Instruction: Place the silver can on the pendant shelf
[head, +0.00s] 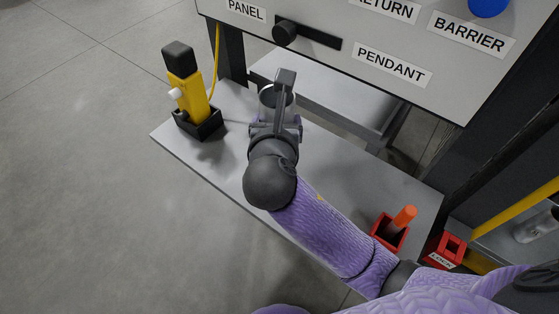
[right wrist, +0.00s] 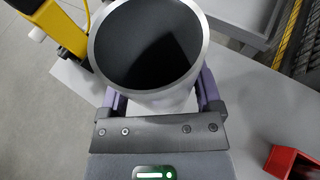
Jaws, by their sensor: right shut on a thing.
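The silver can (right wrist: 179,94) is upright with its dark open top toward the camera in the right wrist view. In the head view only part of the can (head: 267,97) shows behind my gripper. My right gripper (right wrist: 158,100) is shut on the can, with a purple finger on either side of it. In the head view my right gripper (head: 277,110) is over the grey pendant shelf (head: 330,169), near its back edge. I cannot tell whether the can touches the shelf. My left gripper is not in view.
A yellow pendant (head: 190,92) stands in a black holder (head: 200,124) on the shelf's left end, close to the can. A red holder with an orange stick (head: 390,231) is at the right end. The panel marked PENDANT (head: 385,68) overhangs behind. The shelf's middle is clear.

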